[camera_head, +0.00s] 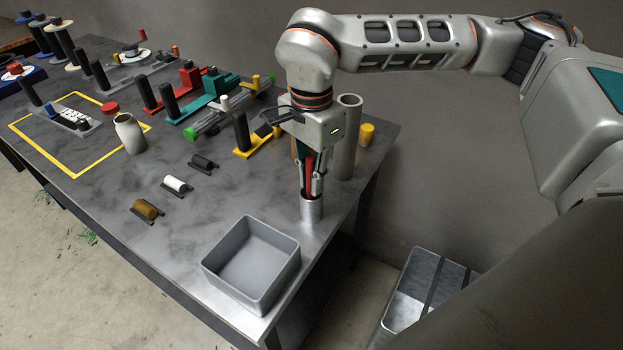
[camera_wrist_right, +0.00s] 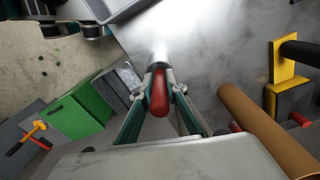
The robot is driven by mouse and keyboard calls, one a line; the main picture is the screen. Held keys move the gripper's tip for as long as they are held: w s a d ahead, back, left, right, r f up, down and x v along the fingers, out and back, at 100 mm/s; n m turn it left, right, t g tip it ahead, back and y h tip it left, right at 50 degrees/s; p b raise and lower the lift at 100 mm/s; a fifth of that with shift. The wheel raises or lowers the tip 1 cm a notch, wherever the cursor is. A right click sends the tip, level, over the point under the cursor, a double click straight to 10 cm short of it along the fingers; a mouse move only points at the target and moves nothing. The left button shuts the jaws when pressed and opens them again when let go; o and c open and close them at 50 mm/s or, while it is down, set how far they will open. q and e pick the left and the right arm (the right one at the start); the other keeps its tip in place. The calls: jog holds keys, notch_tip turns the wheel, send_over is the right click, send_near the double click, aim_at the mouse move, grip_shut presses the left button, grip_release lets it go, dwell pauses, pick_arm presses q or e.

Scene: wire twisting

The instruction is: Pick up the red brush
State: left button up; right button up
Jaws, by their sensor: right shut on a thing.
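The red brush (camera_head: 308,166) stands upright in a small metal cup (camera_head: 311,208) near the table's right edge. My right gripper (camera_head: 311,184) points down over the cup and is shut on the brush's red handle. In the right wrist view the red handle (camera_wrist_right: 159,92) lies between the two fingers (camera_wrist_right: 163,88). The brush's lower end is hidden in the cup. My left gripper is not in view.
A grey open bin (camera_head: 252,262) stands on the table in front of the cup. A tall grey tube (camera_head: 346,137) and a yellow cylinder (camera_head: 367,134) stand close behind the gripper. Coloured fixtures (camera_head: 205,92) fill the table's back. The table's right edge is near.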

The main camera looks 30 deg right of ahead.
notch_tip(320, 180, up, 20)
jog(key=p, duration=0.2)
dwell(0.9)
